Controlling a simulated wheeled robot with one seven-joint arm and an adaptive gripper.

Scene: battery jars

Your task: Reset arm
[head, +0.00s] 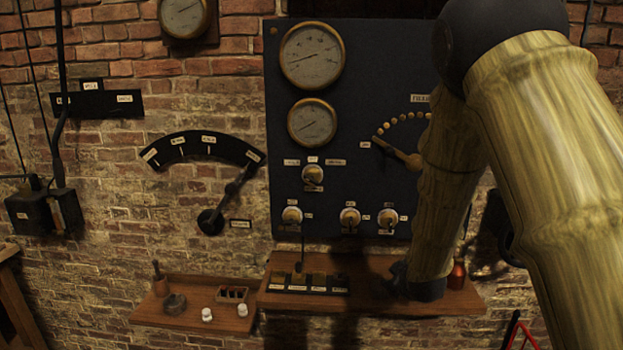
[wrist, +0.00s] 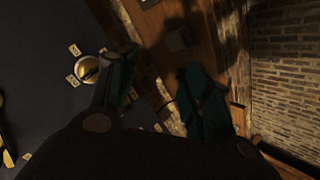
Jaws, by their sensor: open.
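My gripper (wrist: 158,72) shows in the wrist view as two dark teal fingers spread apart, with nothing seen between them. In the head view my bamboo-like arm comes in from the right and bends down. Its dark end (head: 415,284) is low, over the right part of the wooden shelf (head: 375,299) and below the dark blue panel (head: 345,95); the fingers cannot be made out there. In the wrist view the panel (wrist: 45,60) is at the left and a wooden surface (wrist: 180,15) lies beyond the fingers.
The panel carries two gauges (head: 312,55), several knobs (head: 313,174) and a brass lever (head: 400,152) close to my arm. A lever on a curved scale (head: 205,147) is at the left. A lower shelf (head: 150,317) holds small white jars (head: 207,314). A copper-coloured vessel (head: 457,275) stands beside my gripper.

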